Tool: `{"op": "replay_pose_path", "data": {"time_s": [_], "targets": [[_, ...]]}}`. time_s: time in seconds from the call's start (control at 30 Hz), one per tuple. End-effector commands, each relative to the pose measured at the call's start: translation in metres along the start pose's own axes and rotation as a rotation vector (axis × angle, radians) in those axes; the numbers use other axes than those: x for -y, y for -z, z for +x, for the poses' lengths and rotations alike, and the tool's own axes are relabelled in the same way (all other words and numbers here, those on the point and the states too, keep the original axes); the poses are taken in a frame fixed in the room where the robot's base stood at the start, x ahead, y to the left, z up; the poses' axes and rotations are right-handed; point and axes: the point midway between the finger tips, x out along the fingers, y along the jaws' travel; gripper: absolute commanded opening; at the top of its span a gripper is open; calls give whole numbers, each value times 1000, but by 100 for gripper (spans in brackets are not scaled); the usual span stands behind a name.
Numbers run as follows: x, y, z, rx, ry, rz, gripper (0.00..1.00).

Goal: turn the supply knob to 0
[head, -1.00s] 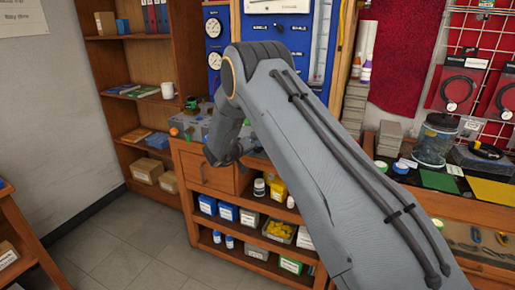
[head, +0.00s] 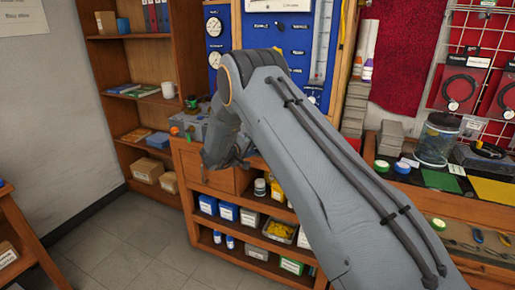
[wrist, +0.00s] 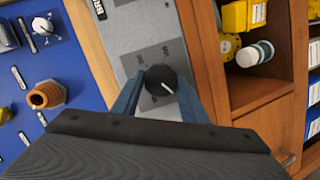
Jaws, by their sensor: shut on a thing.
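The supply knob (wrist: 160,78) is a round black knob with a white pointer line, in the upper middle of the wrist view. Its pointer is toward the lower right of that picture. It sits on a dark scale plate with small, hard-to-read marks, on a grey panel (wrist: 143,22). My gripper (wrist: 159,84) has one blue finger on each side of the knob and is shut on it. In the head view my own arm and wrist cover the knob, and my gripper is mostly hidden there.
On the right is a wooden shelf with yellow boxes (wrist: 243,15) and a white-capped bottle (wrist: 255,54). Floor (head: 120,240) is clear at left.

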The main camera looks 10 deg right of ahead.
Motion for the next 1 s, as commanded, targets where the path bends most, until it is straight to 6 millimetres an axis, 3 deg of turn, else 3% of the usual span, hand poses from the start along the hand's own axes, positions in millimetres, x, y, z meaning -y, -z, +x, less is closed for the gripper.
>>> {"op": "replay_pose_path", "data": {"time_s": [0.17, 0.2, 0.3, 0.67, 1.0], "targets": [[3, -6, 1, 9, 3, -4, 17], [3, -6, 1, 9, 3, -4, 42], [2, -4, 1, 7, 2, -3, 58], [2, 0, -4, 0, 2, -1, 59], [2, -1, -55, -1, 2, -1, 59]]}}
